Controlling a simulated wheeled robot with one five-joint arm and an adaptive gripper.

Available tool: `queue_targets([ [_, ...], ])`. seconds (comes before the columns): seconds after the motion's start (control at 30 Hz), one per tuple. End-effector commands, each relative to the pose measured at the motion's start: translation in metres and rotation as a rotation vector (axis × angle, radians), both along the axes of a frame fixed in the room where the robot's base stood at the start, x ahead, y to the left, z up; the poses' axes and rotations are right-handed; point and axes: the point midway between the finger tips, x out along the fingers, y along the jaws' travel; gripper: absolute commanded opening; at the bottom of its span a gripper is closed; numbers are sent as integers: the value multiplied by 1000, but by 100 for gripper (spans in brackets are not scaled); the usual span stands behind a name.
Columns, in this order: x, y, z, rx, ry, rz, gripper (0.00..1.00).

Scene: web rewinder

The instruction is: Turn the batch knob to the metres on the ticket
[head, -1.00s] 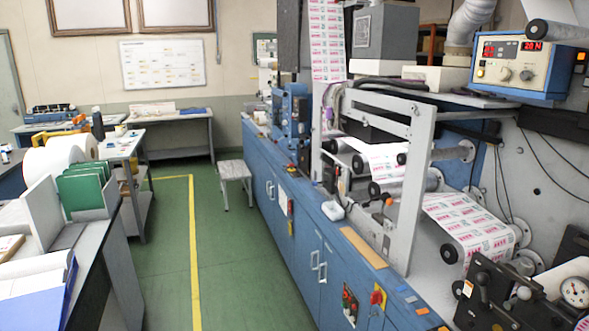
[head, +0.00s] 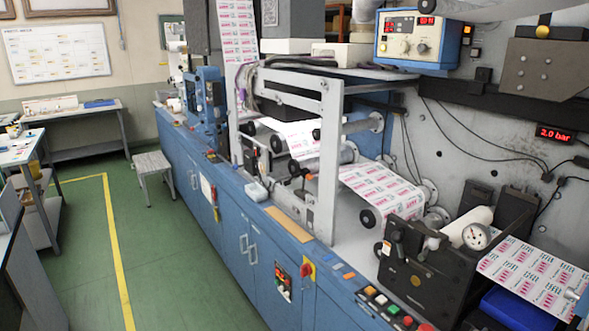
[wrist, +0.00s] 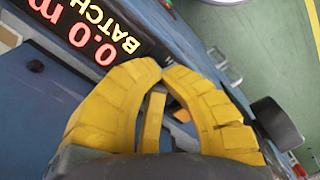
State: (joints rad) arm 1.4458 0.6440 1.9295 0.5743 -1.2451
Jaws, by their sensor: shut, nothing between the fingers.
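My gripper (wrist: 167,68) shows in the wrist view with its yellow fingers shut at the tips and nothing between them. It is in front of a blue panel. A dark display (wrist: 85,30) with red "0.0 m" and yellow "BATCH" lettering is at the upper left, tilted in the picture. A dark round part (wrist: 277,124) stands out right of the fingers, apart from them; I cannot tell if it is the batch knob. My gripper is not in the head view. I cannot make out a ticket in either view.
The rewinder's blue cabinet (head: 215,205) runs along the green aisle, with a grey stool (head: 153,172) beside it. Coloured buttons (head: 395,308) line the front edge. A control box (head: 417,40) and a "2.0 bar" display (head: 555,134) are at the right.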

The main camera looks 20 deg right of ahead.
Motion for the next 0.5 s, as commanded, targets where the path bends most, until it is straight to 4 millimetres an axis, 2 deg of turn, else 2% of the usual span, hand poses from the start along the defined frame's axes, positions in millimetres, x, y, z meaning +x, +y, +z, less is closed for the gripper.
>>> queue_targets([
  [0.5, -2, -9, -1, -8, -1, -4, 0],
])
